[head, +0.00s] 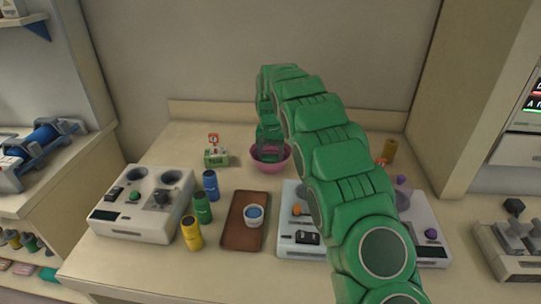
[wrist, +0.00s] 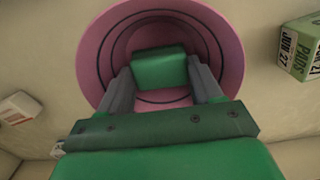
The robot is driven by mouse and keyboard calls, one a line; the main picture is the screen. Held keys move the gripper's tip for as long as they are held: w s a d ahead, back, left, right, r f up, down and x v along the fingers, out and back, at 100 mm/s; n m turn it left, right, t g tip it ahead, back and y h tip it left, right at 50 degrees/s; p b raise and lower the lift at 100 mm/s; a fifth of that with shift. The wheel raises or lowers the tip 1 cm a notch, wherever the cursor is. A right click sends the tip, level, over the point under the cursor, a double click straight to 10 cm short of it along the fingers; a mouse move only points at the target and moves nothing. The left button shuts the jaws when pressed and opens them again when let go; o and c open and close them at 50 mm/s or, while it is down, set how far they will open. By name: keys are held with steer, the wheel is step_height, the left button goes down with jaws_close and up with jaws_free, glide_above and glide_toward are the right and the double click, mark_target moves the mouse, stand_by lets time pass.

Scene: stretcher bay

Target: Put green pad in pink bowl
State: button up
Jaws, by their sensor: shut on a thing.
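The pink bowl (head: 271,164) stands toward the back of the table in the head view, and its rim (wrist: 88,62) fills the top middle of the wrist view. My gripper (wrist: 160,80) points down at the bowl, its two grey fingers shut on the green pad (wrist: 160,66). In the wrist view the pad appears within the bowl's outline. I cannot tell whether it touches the bowl's bottom. In the head view my gripper (head: 269,150) is over the bowl and hides part of it, and the pad is not clear there.
A green box marked PADS (wrist: 299,50) stands left of the bowl in the head view (head: 216,157). A brown tray (head: 238,234) with a white cup (head: 254,216), blue, green and yellow bottles (head: 192,233), and white device panels (head: 143,204) occupy the front. My arm covers the right side.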

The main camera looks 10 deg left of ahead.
mark_target(270, 157)
steer(key=shift+f, duration=0.25)
steer(key=shift+f, duration=0.15)
steer(key=o, duration=0.7)
steer(key=shift+r, duration=6.15)
